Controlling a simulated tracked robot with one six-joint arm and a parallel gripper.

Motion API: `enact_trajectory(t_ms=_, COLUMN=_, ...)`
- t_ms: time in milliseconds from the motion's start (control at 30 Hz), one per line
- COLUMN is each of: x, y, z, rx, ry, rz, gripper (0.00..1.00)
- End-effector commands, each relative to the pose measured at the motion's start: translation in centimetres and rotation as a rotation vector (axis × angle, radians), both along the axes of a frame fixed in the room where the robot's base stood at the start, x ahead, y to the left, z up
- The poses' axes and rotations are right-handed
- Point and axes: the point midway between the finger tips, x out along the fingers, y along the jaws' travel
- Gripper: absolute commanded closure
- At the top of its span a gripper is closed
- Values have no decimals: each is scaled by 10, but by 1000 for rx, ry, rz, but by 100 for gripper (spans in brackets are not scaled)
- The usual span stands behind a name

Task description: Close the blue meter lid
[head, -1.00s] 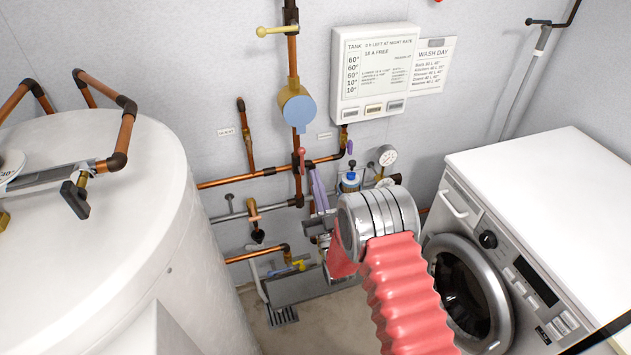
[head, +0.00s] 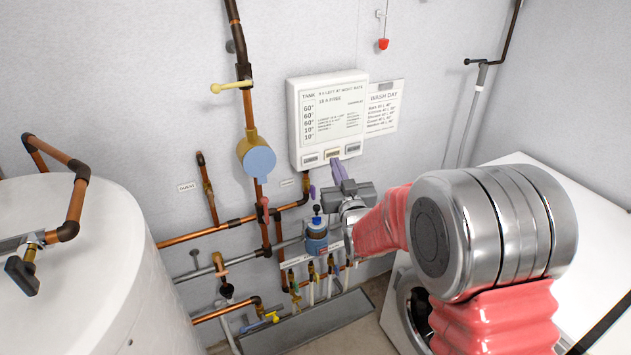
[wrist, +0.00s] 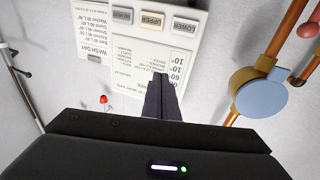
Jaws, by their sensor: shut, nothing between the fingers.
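The blue meter lid (head: 258,162) is a round blue disc at the front of a brass meter body (head: 247,143) on the vertical pipe. In the wrist view the lid (wrist: 262,97) lies at the right, overlapping the brass body (wrist: 242,82). I cannot tell its exact angle to the meter face. My gripper (head: 337,166) is right of the lid and apart from it, near the lower edge of the white panel. Its fingers (wrist: 160,80) are shut and empty, in front of the panel in the wrist view.
The white panel (head: 311,112) with several buttons hangs right of the meter. A yellow-handled valve (head: 229,87) sits above the meter, and a red lever (head: 265,208) below it. A white tank (head: 85,270) stands left; a white washing machine (head: 510,175) stands right.

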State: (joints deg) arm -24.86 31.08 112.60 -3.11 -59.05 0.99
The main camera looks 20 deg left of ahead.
Motion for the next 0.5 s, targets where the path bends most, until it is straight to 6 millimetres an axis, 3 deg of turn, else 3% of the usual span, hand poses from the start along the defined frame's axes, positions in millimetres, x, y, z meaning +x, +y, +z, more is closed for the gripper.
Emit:
enact_trajectory(t_ms=33, x=0, y=-13, z=11, rx=-12, ry=23, rz=-17, gripper=100)
enact_trajectory(t_ms=267, x=-11, y=-65, z=34, rx=-75, ry=157, rz=-85, gripper=100)
enact_trajectory(t_ms=500, x=-39, y=-121, z=51, rx=-132, ry=302, rz=-154, gripper=100)
